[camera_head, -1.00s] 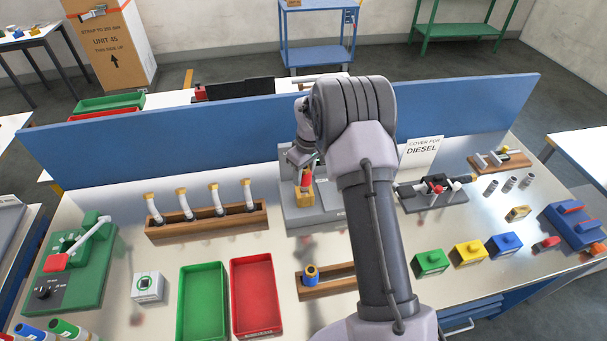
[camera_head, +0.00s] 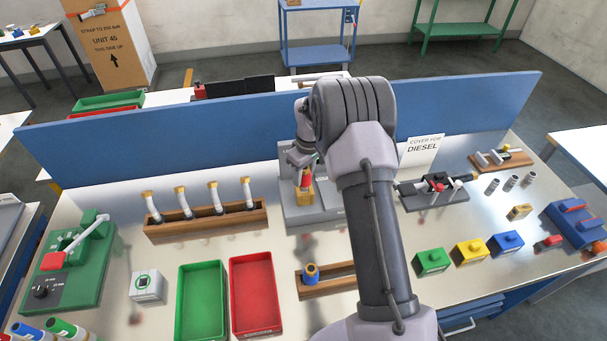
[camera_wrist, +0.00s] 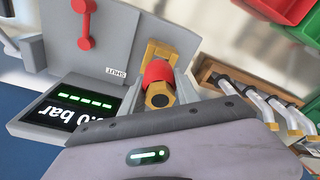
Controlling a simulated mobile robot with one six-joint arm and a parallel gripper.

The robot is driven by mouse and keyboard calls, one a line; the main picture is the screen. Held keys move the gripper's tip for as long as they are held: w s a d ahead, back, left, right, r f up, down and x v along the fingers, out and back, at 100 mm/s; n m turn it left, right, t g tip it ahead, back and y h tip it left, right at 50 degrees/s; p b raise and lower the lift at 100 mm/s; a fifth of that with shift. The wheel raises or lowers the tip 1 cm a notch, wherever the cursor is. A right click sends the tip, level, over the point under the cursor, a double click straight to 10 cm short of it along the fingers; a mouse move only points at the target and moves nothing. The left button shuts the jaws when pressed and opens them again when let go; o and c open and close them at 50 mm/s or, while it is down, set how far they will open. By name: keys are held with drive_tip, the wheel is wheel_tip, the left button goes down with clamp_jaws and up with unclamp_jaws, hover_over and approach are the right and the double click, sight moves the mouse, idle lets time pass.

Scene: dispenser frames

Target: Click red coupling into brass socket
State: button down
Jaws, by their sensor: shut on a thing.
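The red coupling (camera_head: 306,180) is in my gripper (camera_head: 304,170), at the grey station behind the middle of the bench. In the wrist view the coupling (camera_wrist: 157,72) is a red collar with a brass hex end toward my gripper (camera_wrist: 158,88). The fingers stand on either side of it and are partly hidden by the wrist housing. The brass socket (camera_head: 305,196) is directly under the coupling and also shows behind it in the wrist view (camera_wrist: 161,49). Coupling and socket look in line and touching or nearly so; whether it is seated I cannot tell.
The station has a red lever (camera_wrist: 84,22) beside a "SHUT" label and a display (camera_wrist: 70,108) reading bar with green marks. A wooden rack (camera_head: 207,222) of brass-tipped tubes stands left. A blue panel (camera_head: 200,125) rises behind. A black fixture (camera_head: 435,190) is right.

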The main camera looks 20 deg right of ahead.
drive_tip(key=shift+f+b, duration=1.1)
drive_tip(key=shift+f, duration=0.4)
drive_tip(key=c, duration=0.8)
unclamp_jaws()
drive_tip(key=r+p, duration=0.1)
drive_tip(key=r, duration=0.4)
drive_tip(key=s+r, duration=0.1)
drive_tip(key=r, duration=0.5)
drive_tip(key=s+r+p, duration=0.1)
drive_tip(key=r, duration=0.5)
drive_tip(key=shift+d+r+p, duration=0.15)
drive_tip(key=shift+d+p, duration=0.15)
drive_tip(key=shift+d, duration=0.1)
